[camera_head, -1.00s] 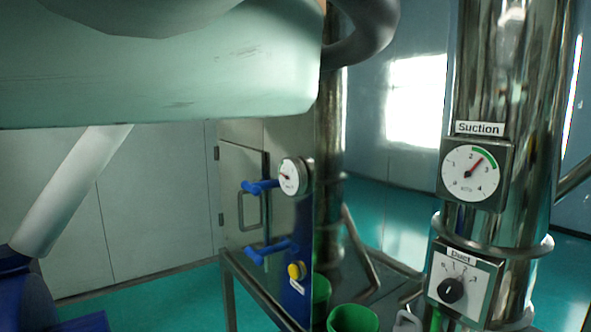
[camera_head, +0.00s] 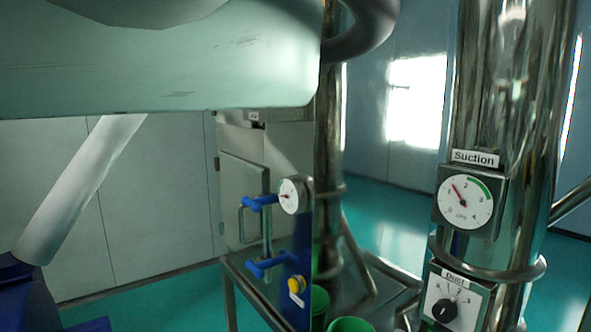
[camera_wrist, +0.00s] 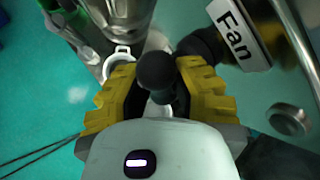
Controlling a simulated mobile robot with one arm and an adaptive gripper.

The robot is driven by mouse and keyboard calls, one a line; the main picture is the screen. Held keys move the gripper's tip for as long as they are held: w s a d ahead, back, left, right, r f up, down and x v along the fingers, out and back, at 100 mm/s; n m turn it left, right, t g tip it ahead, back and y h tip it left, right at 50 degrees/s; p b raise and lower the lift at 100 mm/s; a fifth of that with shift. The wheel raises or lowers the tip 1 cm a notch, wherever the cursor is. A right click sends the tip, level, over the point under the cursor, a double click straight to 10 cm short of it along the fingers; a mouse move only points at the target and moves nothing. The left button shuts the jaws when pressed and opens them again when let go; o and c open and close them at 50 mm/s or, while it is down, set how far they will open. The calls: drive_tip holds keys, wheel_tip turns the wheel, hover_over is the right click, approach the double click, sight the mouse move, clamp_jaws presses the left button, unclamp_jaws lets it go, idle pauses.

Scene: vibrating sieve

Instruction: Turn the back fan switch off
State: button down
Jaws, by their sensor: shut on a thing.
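In the wrist view, my gripper (camera_wrist: 160,82) has its two yellow-padded fingers on either side of a black ball-ended switch lever (camera_wrist: 157,70), and it is shut on it. A white label reading "Fan" (camera_wrist: 240,32) is at the upper right, beside the lever. The lever's base and the switch markings are mostly hidden, so its setting cannot be read. In the head view my gripper and this switch are not in sight.
In the head view, a steel column at right carries a Suction gauge (camera_head: 465,201) and a Duct dial (camera_head: 453,299). A steel cabinet with blue handles (camera_head: 262,203) and a small gauge (camera_head: 289,196) stands mid-picture. The wrist view shows a round metal button (camera_wrist: 289,119) at right.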

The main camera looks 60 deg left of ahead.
drive_tip(key=shift+a, duration=0.1)
drive_tip(key=c, duration=1.1)
unclamp_jaws()
drive_tip(key=shift+s+d+r, duration=0.15)
drive_tip(key=shift+d+r, duration=0.05)
drive_tip(key=shift+r, duration=0.05)
drive_tip(key=s+d+r, duration=0.1)
drive_tip(key=s+d, duration=0.7)
drive_tip(key=s, duration=0.2)
drive_tip(key=shift+s+d+r, duration=0.2)
drive_tip(key=shift+d+r, duration=0.15)
